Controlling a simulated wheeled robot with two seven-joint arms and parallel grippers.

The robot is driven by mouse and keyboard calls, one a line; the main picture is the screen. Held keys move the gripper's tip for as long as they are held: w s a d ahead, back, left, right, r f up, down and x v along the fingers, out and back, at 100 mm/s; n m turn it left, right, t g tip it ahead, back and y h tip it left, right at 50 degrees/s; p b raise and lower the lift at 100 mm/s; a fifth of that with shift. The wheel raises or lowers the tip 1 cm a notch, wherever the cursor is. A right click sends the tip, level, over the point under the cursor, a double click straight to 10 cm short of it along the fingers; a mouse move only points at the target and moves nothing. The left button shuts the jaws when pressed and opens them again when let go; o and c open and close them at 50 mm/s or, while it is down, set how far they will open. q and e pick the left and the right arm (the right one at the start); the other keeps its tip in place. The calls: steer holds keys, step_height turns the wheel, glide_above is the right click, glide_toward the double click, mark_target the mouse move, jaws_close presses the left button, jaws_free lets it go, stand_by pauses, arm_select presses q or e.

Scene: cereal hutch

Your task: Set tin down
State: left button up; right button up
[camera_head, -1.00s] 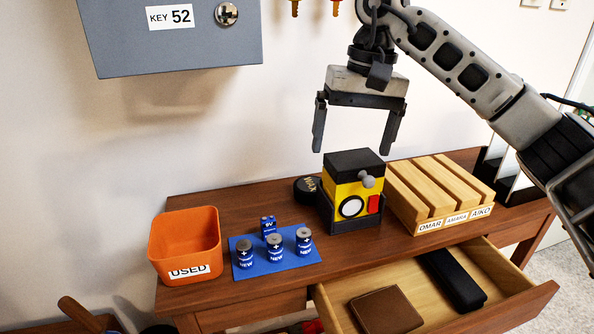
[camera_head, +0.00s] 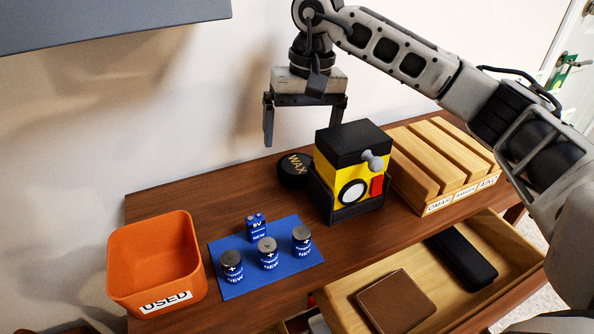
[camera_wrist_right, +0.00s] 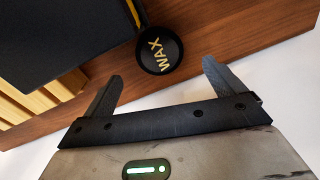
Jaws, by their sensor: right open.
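The tin is a round black tin marked WAX (camera_head: 293,171). It rests on the wooden table just left of the yellow and black box, with its lettered face up. It also shows in the right wrist view (camera_wrist_right: 160,50), beyond the fingers. My right gripper (camera_head: 304,130) is open and empty, above and behind the tin. In the right wrist view its two fingers (camera_wrist_right: 162,72) are spread wide, with the tin between their lines but apart from them. My left gripper is not in view.
The yellow and black box (camera_head: 350,170) stands right of the tin, next to a slotted wooden rack (camera_head: 440,160). A blue mat (camera_head: 290,225) with batteries and an orange USED bin (camera_head: 155,260) are at left. A drawer (camera_head: 350,300) stands open in front, holding a brown wallet (camera_head: 397,302) and black case (camera_head: 462,260).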

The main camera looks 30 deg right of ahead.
mark_target(298, 164)
steer(key=f, duration=0.6)
steer(key=shift+a+f, duration=0.2)
steer(key=shift+a, duration=0.15)
steer(key=shift+c, duration=0.3)
steer(key=c, duration=1.1)
